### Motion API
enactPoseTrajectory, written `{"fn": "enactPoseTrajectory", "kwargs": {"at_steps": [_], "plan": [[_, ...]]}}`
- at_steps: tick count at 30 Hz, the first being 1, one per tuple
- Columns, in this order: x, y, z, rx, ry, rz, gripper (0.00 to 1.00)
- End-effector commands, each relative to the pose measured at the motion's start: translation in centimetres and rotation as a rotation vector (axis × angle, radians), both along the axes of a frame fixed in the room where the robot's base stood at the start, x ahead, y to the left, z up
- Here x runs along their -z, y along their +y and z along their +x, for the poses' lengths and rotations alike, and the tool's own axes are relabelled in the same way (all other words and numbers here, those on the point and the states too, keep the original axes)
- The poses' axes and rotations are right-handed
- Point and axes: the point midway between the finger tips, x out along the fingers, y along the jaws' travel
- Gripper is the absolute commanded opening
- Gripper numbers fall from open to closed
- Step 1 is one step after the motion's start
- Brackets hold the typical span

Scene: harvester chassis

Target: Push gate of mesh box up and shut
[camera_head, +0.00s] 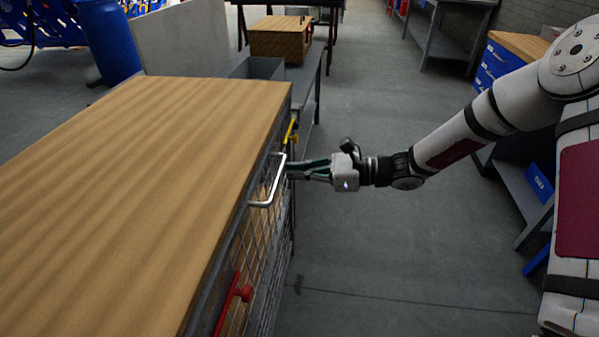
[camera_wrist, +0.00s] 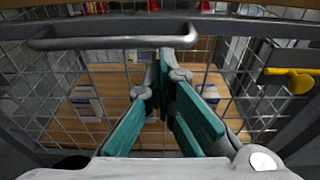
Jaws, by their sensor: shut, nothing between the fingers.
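The mesh box is under a wooden top (camera_head: 150,180). Its wire mesh gate (camera_head: 270,225) stands close to upright on the box's right side in the head view. A silver bar handle (camera_head: 270,183) is near the gate's upper edge; it also crosses the upper wrist view (camera_wrist: 112,43). My gripper (camera_head: 290,168) is shut and empty, at the gate beside the handle. In the wrist view its fingertips (camera_wrist: 165,62) point at the mesh just below the handle bar. I cannot tell whether they touch it. A yellow latch (camera_wrist: 298,79) is to the right; a red latch (camera_head: 240,292) is at the near end.
Through the mesh, small boxes (camera_wrist: 86,103) sit on a wooden floor (camera_wrist: 140,130). A grey bench with a wooden box (camera_head: 281,38) stands behind. The floor right of the mesh box is clear. A workbench with blue drawers (camera_head: 497,62) is at the far right.

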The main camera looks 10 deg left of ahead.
Motion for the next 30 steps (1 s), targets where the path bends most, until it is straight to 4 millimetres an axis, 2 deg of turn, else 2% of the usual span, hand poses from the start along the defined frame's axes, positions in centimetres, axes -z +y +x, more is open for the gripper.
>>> {"fn": "enactPoseTrajectory", "kwargs": {"at_steps": [1, 4, 10, 15, 21, 25, 30], "plan": [[-0.9, 0.4, 0.1, -0.006, -0.009, 0.020, 0.00], [-0.3, 0.0, 0.2, -0.006, -0.008, 0.018, 0.00], [2.3, -2.1, 0.5, -0.004, -0.002, 0.005, 0.00], [1.3, -6.1, 0.4, -0.002, -0.003, 0.003, 0.00], [0.7, -9.7, 0.2, -0.004, -0.001, 0.001, 0.00], [0.4, -11.1, 0.2, -0.004, 0.000, 0.001, 0.00], [0.3, -11.8, 0.1, -0.007, 0.001, 0.001, 0.00]]}}
